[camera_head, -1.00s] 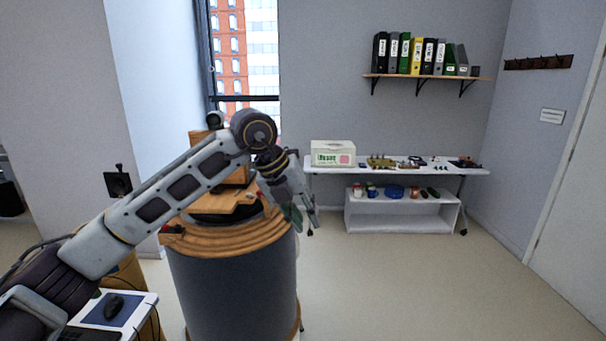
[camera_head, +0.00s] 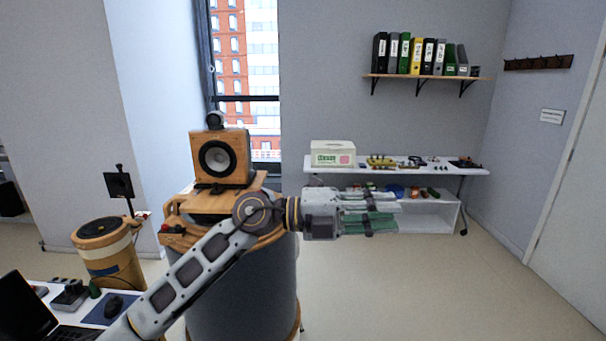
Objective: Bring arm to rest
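My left arm (camera_head: 193,270) comes in from the lower left and bends at a round joint in front of the big drum-shaped stand. My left gripper (camera_head: 396,212) points right, roughly level, in the middle of the view. It is held in the air over the floor, to the right of the stand. Its grey and green fingers overlap in this view, so the gap between them is unclear. I see nothing held in it. My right gripper is not in view.
A wooden speaker (camera_head: 221,158) stands on the drum-shaped stand (camera_head: 240,295). A smaller wooden drum (camera_head: 108,255) and a desk with a mouse (camera_head: 114,307) are at left. A white table (camera_head: 430,174) with a box (camera_head: 333,153) stands behind. Floor at right is clear.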

